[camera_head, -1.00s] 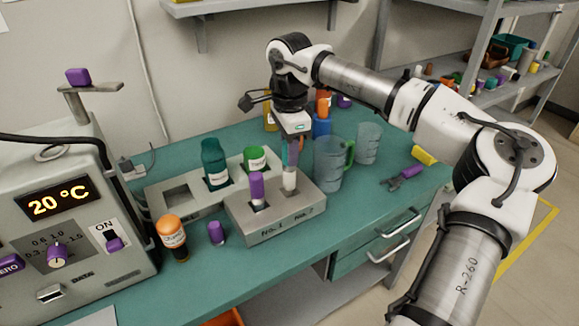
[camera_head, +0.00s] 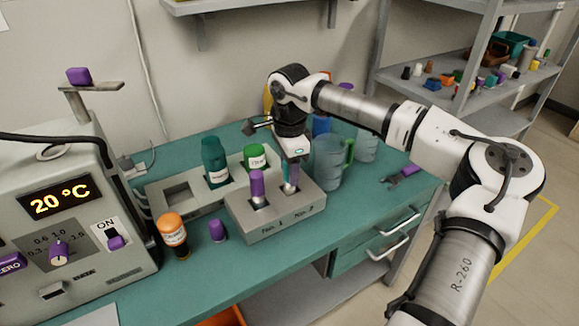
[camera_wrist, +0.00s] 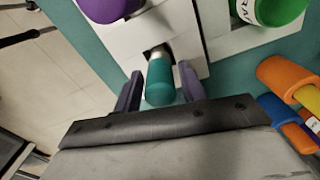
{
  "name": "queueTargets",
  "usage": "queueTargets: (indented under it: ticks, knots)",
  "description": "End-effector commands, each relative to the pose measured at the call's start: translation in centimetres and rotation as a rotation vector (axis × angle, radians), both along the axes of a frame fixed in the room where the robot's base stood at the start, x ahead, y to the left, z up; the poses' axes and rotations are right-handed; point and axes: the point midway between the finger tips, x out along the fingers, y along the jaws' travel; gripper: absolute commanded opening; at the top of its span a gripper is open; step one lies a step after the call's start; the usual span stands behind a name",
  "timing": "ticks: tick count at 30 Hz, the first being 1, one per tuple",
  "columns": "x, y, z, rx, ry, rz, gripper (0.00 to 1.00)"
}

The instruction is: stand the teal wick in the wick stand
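The grey wick stand (camera_head: 274,232) has two slots marked No. 1 and No. 2. The teal wick (camera_wrist: 160,82), a teal cylinder with a silvery lower part, stands in slot No. 2, its lower end hidden in the stand. In the head view it is mostly covered by my gripper (camera_head: 290,180). In the wrist view my gripper (camera_wrist: 161,90) has its two purple fingers on either side of the teal part, with a narrow gap on each side. A purple wick (camera_head: 257,184) stands in slot No. 1.
Behind the stand, a grey rack holds a teal bottle (camera_head: 215,160) and a green-capped jar (camera_head: 255,157). A measuring jug (camera_head: 329,161) is close on the right. An orange-capped bottle (camera_head: 173,232) and a purple piece (camera_head: 217,231) stand at front left.

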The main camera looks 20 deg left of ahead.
Motion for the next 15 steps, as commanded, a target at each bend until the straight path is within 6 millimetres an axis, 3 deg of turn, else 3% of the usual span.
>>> queueTargets:
  ticks: [10,15]
  knots:
    - [0.0,0.0,0.2,0.000,0.000,0.000,0.50]
    - [0.1,0.0,1.5,0.000,-0.003,0.000,0.50]
